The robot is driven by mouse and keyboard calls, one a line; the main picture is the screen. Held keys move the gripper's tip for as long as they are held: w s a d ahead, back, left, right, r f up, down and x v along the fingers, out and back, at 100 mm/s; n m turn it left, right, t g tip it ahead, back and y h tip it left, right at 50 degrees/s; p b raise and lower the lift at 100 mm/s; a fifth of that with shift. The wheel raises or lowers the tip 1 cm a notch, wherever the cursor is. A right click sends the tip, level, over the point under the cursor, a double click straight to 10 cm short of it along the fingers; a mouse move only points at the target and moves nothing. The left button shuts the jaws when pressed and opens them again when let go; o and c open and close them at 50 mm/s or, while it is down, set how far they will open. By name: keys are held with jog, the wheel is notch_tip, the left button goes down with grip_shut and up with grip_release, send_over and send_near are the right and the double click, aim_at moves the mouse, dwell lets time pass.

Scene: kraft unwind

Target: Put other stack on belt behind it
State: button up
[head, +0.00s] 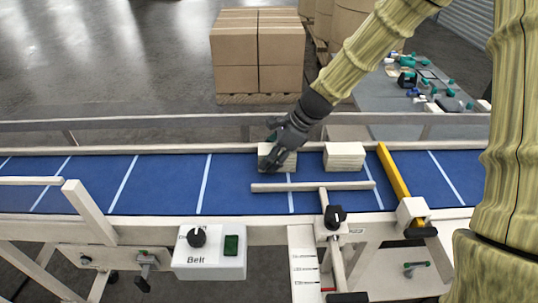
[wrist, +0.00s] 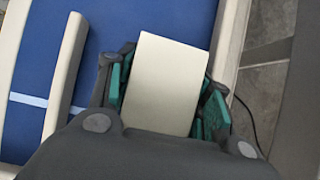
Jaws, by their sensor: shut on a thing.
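One cream stack (head: 268,160) is at the far side of the blue belt (head: 160,190), with my gripper (head: 278,150) closed around it from above. In the wrist view the stack (wrist: 166,85) shows as a pale block between the green finger pads of my gripper (wrist: 165,110). I cannot tell whether it touches the belt or hangs just above it. A second cream stack (head: 344,155) of thin layers sits on the belt to the right of it, apart from it. My fingers hide part of the held stack.
A yellow bar (head: 393,175) crosses the belt right of the second stack. A pale guide rail (head: 312,187) runs along the belt in front of both stacks. A control box labelled Belt (head: 210,255) is on the near frame. The belt's left part is clear.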

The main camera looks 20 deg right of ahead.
jog(key=shift+f, duration=0.1)
jog(key=o, duration=1.1)
jog(key=shift+b+v, duration=1.1)
jog(key=shift+v, duration=5)
jog(key=shift+a, duration=0.15)
